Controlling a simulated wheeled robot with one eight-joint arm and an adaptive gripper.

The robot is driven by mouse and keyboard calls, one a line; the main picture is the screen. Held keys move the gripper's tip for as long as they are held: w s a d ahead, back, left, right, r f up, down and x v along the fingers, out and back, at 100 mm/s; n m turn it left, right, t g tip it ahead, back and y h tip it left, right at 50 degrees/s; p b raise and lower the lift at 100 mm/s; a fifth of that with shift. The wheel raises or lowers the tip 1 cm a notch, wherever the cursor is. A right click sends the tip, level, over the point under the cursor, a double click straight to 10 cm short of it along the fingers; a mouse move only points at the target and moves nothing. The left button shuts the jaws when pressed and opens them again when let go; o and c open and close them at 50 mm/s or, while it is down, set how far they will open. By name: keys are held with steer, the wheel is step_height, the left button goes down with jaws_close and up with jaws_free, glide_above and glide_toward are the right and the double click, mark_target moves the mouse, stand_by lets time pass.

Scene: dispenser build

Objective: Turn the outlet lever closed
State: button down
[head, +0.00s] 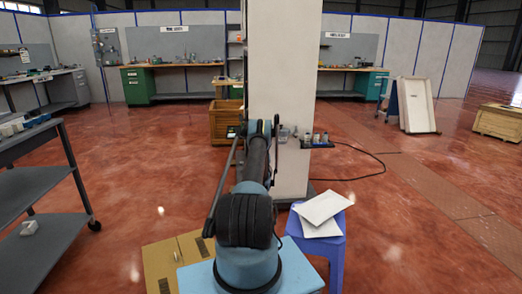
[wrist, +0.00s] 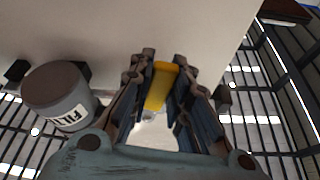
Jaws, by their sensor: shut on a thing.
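The yellow outlet lever (wrist: 160,88) shows in the wrist view between the two dark fingers of my gripper (wrist: 164,68). The fingers are shut on it, one on each side. A small pale metal part shows at the lever's near end, partly hidden by my gripper. A grey filter canister (wrist: 62,98) with a dark cap and a cut-off "FILT" label is left of the fingers. In the head view my arm reaches the white column (head: 283,75), and the lever is hidden behind the arm.
A blue stool (head: 322,247) with white sheets (head: 322,207) stands close by on the right. A grey cart (head: 38,190) is at left. A cable lies on the open red floor.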

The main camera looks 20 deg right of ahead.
steer(key=shift+d+r+n+y, duration=0.1)
steer(key=shift+d+n+y, duration=0.15)
steer(key=shift+n+y, duration=0.25)
steer(key=c, duration=1.5)
jaws_free()
steer(key=shift+s, duration=0.1)
steer(key=shift+s+a, duration=0.1)
steer(key=shift+s, duration=0.15)
steer(key=v, duration=1.1)
steer(key=shift+a+f, duration=0.15)
steer(key=shift+f, duration=0.25)
